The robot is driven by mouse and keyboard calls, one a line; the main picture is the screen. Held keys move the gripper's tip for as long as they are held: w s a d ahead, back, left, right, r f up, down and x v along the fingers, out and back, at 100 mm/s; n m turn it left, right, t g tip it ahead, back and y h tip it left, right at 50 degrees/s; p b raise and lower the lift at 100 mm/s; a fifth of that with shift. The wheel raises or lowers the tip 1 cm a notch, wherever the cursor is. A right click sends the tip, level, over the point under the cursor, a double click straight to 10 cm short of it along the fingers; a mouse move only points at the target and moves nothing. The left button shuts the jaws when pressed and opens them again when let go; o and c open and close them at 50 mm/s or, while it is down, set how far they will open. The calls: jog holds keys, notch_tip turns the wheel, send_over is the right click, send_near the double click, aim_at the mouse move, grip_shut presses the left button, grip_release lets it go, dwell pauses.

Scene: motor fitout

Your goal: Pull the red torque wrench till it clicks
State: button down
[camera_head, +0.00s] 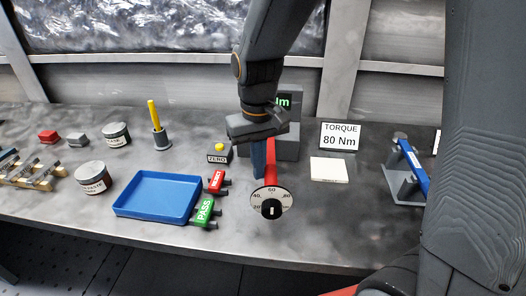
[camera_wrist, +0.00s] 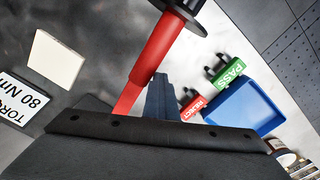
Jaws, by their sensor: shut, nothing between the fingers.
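The red torque wrench (camera_head: 271,168) points toward me over the bench in the head view. Its round dial (camera_head: 271,202), black and white with numbers, is at the near end. The wrench's red shaft also runs diagonally through the wrist view (camera_wrist: 155,55), with the dark back of the dial at the top. My gripper (camera_head: 258,176) points down just left of the red shaft in the head view. Its blue-grey fingers (camera_wrist: 160,80) are shut and empty, close beside the shaft; I cannot tell whether they touch it. My wrist hides the wrench's far end.
A grey tester (camera_head: 288,146) with a green display stands behind my gripper. A TORQUE 80 Nm sign (camera_head: 339,136) and white pad (camera_head: 329,170) are right. REJECT (camera_head: 217,181) and PASS (camera_head: 204,211) stamps and a blue tray (camera_head: 158,179) are left. A blue bar (camera_head: 413,166) sits on a stand.

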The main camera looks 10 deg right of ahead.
aim_at(274, 169)
jog(key=shift+s+d+p, duration=0.3)
jog(key=shift+d+p, duration=0.05)
jog(key=shift+d, duration=0.65)
jog(key=shift+s+d+p, duration=0.25)
jog(key=shift+d+p, duration=0.05)
jog(key=shift+d, duration=0.65)
dwell(0.9)
jog(key=shift+a, duration=0.2)
jog(key=w+a+p, duration=0.1)
jog(key=w+a, duration=0.1)
jog(key=a, duration=0.5)
jog(key=shift+w+a, duration=0.15)
jog(key=shift+w, duration=0.05)
dwell(1.0)
notch_tip(274, 169, up, 9)
jog(key=p, duration=0.8)
dwell(0.3)
